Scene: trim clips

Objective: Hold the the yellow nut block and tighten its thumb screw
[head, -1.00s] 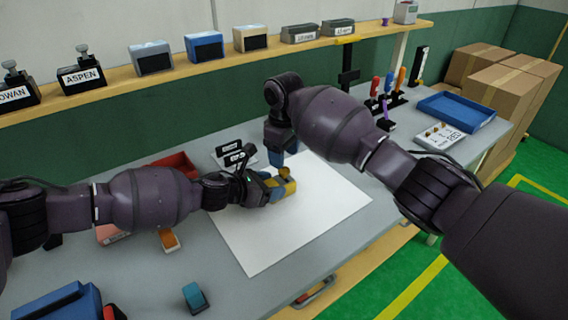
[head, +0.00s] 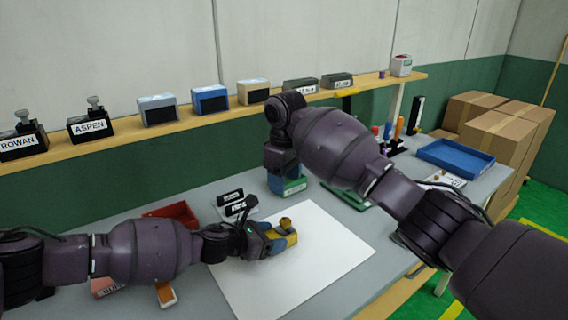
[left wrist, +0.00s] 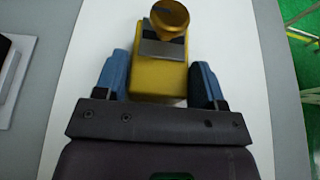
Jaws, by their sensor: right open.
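The yellow nut block (head: 284,242) sits over the white sheet, with its round brass-coloured thumb screw (head: 285,223) on top. In the left wrist view the block (left wrist: 158,82) lies between my left gripper's two blue fingers, which seem to press its sides, and the screw head (left wrist: 170,17) is at the top of the picture. My left gripper (head: 268,240) is shut on the block from the left. My right gripper (head: 280,180) hangs behind the block, apart from the screw. Its fingertips are partly hard to make out against a green item behind.
The white sheet (head: 330,262) has clear room around the block. A red tray (head: 178,214) and black labelled pieces (head: 238,205) lie to the left. A blue tray (head: 455,157) is at the right. The shelf (head: 120,132) with several labelled blocks runs behind.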

